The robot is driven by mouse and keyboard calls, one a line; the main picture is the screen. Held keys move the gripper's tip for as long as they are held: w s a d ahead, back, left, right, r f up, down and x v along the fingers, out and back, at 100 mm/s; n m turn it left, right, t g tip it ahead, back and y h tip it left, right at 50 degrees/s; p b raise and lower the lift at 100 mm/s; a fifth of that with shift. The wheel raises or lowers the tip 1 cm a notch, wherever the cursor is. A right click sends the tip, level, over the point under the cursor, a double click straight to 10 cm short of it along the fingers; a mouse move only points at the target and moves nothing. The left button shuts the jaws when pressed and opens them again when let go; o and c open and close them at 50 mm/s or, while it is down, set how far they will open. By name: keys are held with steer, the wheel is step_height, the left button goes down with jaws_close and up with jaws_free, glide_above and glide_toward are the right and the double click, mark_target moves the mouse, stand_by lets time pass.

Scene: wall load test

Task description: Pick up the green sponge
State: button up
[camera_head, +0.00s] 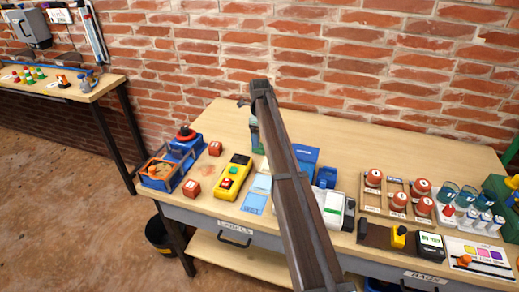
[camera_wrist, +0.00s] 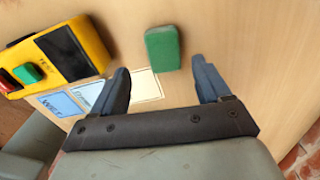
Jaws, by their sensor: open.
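The green sponge (camera_wrist: 162,48) is a small rounded block lying on the light wooden tabletop in the wrist view. My gripper (camera_wrist: 160,65) is open, with its two blue-grey fingers spread to the left and right of the picture. The sponge appears just beyond the fingertips, between their lines, and nothing is held. I cannot tell the height of the fingers above the table. In the head view my dark arm crosses the table's middle and largely hides the sponge's area.
A yellow device (camera_head: 232,177) with a dark screen also shows in the wrist view (camera_wrist: 70,50). Blue cards (camera_head: 256,195) lie beside it. A blue box (camera_head: 306,157) stands right of my arm, with jars (camera_head: 374,178) farther right. The table's back is mostly clear before the brick wall.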

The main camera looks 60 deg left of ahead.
mark_target(261, 145)
steer(key=shift+w+a+f, duration=0.1)
steer(key=shift+w+f, duration=0.05)
steer(key=shift+f, duration=1.25)
steer(key=shift+w+a+f, duration=0.1)
steer(key=shift+f, duration=1.3)
steer(key=c, duration=1)
